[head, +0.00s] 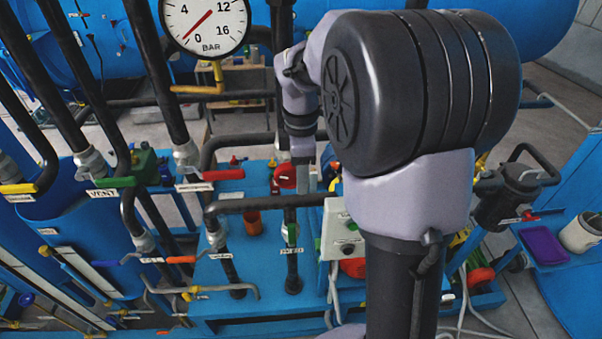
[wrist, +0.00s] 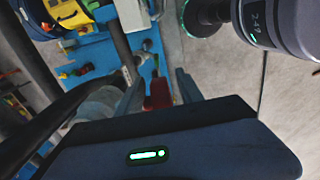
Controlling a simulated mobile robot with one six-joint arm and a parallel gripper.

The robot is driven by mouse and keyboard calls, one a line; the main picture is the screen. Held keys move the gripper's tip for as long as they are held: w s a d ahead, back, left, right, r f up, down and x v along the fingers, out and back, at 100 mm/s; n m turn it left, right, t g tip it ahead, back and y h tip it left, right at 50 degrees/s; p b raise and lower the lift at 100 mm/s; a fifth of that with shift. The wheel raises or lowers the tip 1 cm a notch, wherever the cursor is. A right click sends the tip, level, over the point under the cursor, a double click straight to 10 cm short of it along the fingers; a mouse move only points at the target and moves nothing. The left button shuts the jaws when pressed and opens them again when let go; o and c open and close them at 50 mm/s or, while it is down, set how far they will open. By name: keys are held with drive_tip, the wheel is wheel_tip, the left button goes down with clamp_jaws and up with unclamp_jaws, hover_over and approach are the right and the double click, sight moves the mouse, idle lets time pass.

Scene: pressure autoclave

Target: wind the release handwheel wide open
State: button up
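A red handwheel (head: 285,175) sits on a dark vertical pipe near the middle of the head view. My gripper (head: 304,178) points down just to its right, partly overlapping it in the picture. In the wrist view my gripper (wrist: 160,78) has its two grey fingers apart. A red part (wrist: 158,92) shows between them, farther along; I cannot tell whether the fingers touch it. No label reads clearly enough to confirm this is the release handwheel.
Coloured valve levers, including a green one labelled VENT (head: 116,182), stand at left. A light panel box (head: 341,230) and other red handwheels (head: 480,277) lie nearby. Black pipes crowd the gripper. My arm hides the right middle.

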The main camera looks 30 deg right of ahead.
clamp_jaws()
drive_tip(key=shift+r+p, duration=0.1)
drive_tip(key=shift+p, duration=0.25)
drive_tip(key=h+p, duration=0.1)
drive_tip(key=p, duration=0.1)
drive_tip(key=shift+a+r+g+h+p, duration=0.1)
drive_tip(key=shift+r+g+h+p, duration=0.2)
drive_tip(key=shift+r+g+h, duration=0.1)
drive_tip(key=h+p, duration=0.1)
drive_tip(key=p, duration=0.1)
drive_tip(key=g+h+p, duration=0.1)
drive_tip(key=p, duration=0.1)
drive_tip(key=r+h+p, duration=0.1)
drive_tip(key=h+p, duration=0.1)
drive_tip(key=shift+w+a+g, duration=0.15)
drive_tip(key=shift+a+g, duration=0.1)
drive_tip(key=shift+g, duration=0.15)
drive_tip(key=g+h+p, duration=0.1)
drive_tip(key=h+p, duration=0.1)
drive_tip(key=shift+w+a+h+p, duration=0.1)
drive_tip(key=shift+a+h+p, duration=0.05)
drive_tip(key=shift+h+p, duration=0.2)
drive_tip(key=shift+w+a+g+h+p, duration=0.1)
drive_tip(key=shift+a+g+h+p, duration=0.15)
drive_tip(key=shift+h, duration=0.45)
drive_tip(key=shift+g+h+p, duration=0.1)
drive_tip(key=shift+g+h, duration=0.25)
drive_tip(key=shift+h, duration=0.3)
